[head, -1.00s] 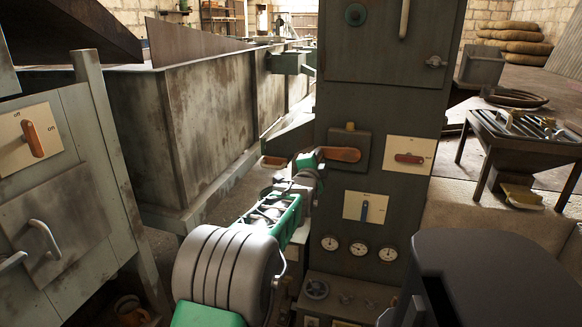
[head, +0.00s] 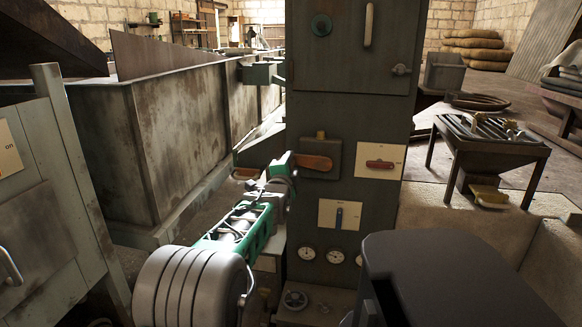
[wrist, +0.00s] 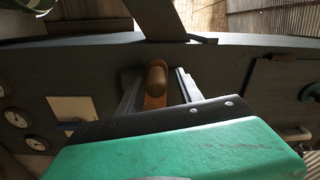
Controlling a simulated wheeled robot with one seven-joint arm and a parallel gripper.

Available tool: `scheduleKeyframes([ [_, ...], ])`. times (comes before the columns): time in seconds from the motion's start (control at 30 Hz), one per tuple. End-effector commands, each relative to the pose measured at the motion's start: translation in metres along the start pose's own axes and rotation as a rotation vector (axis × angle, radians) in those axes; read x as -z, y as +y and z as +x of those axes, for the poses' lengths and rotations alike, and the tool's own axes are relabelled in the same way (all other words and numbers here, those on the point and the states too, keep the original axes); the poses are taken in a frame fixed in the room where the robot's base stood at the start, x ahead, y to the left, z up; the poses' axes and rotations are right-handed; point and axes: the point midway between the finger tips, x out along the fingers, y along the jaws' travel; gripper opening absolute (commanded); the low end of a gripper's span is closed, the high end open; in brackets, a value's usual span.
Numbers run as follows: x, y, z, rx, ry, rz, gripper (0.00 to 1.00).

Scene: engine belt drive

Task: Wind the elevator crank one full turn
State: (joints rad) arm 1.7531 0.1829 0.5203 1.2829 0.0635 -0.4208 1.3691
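The elevator crank (head: 314,162) is an orange-brown handle on a dark box on the front of a tall grey-green cabinet (head: 345,75). In the head view it lies nearly level. In the wrist view the crank (wrist: 154,102) ends in a rounded brown knob. My gripper (head: 288,163) is at the crank's left end in the head view, its fingers too small to make out there. In the wrist view my gripper (wrist: 157,91) is open, with one finger on each side of the crank and visible gaps. I cannot tell whether either finger touches it.
A red-handled switch (head: 380,164) is right of the crank; a blue-handled switch (head: 339,214) and gauges (head: 335,256) are below. A large metal bin (head: 180,140) stands left. A grated table (head: 490,135) stands right, with open floor around it.

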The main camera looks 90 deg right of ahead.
Motion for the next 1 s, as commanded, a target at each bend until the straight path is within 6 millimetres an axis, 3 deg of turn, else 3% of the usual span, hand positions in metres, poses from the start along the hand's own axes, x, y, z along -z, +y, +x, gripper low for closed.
scheduleKeyframes([
  [0.27, -0.002, 0.002, -0.002, -0.003, -0.004, 0.0, 0.45],
  [0.37, -0.002, 0.001, -0.011, -0.004, -0.004, 0.0, 0.45],
  [0.7, -0.002, -0.001, -0.072, -0.001, -0.003, 0.0, 0.45],
  [1.0, -0.002, 0.001, -0.079, -0.002, -0.003, 0.0, 0.45],
])
